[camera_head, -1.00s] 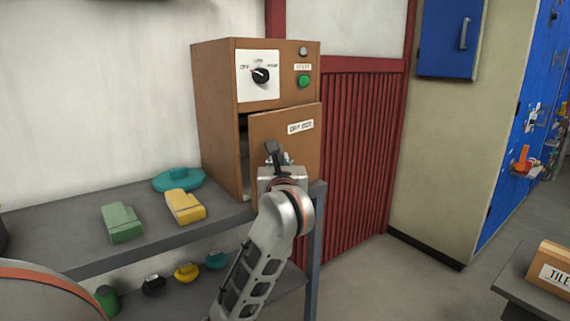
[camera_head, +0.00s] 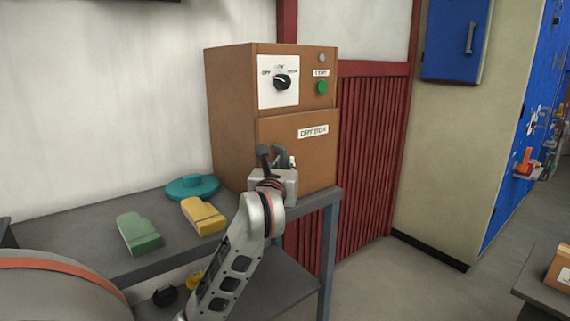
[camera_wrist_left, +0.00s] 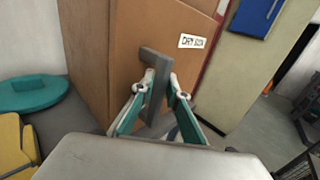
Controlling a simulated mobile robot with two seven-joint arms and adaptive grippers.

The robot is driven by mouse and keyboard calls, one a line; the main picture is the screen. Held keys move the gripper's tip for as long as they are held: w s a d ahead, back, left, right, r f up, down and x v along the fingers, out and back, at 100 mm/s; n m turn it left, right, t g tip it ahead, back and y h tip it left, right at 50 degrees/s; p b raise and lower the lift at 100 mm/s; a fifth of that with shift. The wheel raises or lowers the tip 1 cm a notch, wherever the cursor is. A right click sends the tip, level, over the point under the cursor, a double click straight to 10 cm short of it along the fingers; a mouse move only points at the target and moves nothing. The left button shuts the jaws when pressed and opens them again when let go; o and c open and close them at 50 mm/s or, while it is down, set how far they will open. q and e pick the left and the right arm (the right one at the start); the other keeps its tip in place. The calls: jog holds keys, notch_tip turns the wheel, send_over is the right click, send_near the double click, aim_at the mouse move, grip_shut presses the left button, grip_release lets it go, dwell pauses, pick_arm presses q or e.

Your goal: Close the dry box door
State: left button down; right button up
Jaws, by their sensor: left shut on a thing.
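The dry box (camera_head: 228,110) is a brown cabinet on the grey bench. Its door (camera_head: 316,160), with a white "DRY BOX" label, lies about flush with the front, and no gap shows along its visible edges. In the left wrist view the door (camera_wrist_left: 192,66) fills the upper middle. My left gripper (camera_head: 277,162) is at the lower left of the door. In the left wrist view its teal fingers (camera_wrist_left: 160,92) are shut on the dark grey door handle (camera_wrist_left: 155,65). The gripper hides part of the handle and door. My right gripper is not in view.
A dial panel (camera_head: 278,82) and a green button (camera_head: 322,88) sit above the door. A teal lidded piece (camera_head: 192,187), a yellow block (camera_head: 203,216) and a green block (camera_head: 139,233) lie on the bench (camera_head: 75,225) to the left. Floor is free at right.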

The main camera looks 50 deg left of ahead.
pick_arm(q)
jog(key=shift+a+r, duration=0.15)
jog(key=shift+a, duration=0.05)
jog(key=c, duration=2.1)
grip_release()
jog(key=shift+a, duration=0.1)
jog(key=shift+s, duration=0.15)
jog(key=v, duration=0.7)
jog(key=shift+s, duration=0.1)
